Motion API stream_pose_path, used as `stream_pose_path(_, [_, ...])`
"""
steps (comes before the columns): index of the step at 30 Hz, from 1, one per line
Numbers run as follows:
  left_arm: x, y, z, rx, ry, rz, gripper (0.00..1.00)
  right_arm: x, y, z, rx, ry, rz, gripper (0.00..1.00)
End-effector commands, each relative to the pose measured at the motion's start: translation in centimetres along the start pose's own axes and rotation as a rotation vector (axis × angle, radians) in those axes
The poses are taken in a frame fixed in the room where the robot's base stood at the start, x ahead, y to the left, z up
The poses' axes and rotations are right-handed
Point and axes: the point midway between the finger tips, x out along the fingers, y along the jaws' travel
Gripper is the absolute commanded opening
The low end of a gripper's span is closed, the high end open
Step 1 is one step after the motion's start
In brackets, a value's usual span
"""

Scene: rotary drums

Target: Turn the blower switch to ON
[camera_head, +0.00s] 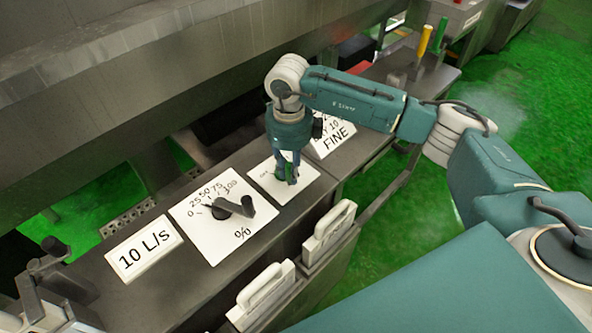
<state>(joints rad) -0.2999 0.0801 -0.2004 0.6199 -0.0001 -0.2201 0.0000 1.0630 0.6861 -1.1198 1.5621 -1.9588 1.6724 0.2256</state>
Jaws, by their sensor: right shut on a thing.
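The blower switch sits on a small white plate (310,177) on the sloping metal panel. My right gripper (287,178) points down over the middle of this plate, with its fingers close together. It is shut on the switch knob, which the fingers almost wholly hide. I cannot tell which way the switch points; the lettering on the plate is mostly covered or too small to read. My left gripper is out of view.
Left of the switch is a white dial plate (205,240) with a dark knob (240,207). Further left is a "10 L/s" label (143,249). White handles (330,225) stand along the panel's front.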

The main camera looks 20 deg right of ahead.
Motion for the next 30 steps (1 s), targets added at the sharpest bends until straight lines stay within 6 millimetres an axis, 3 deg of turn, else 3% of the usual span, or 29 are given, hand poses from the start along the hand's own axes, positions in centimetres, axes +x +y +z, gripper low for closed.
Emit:
stream_pose_path(15, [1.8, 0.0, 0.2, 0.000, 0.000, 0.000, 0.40, -0.2, 1.3, 1.6, 0.327, -0.008, -0.001, 0.00])
stream_pose_path(30, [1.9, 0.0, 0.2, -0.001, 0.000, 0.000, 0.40, -0.3, 1.3, 1.9, 0.383, -0.010, -0.002, 0.00])
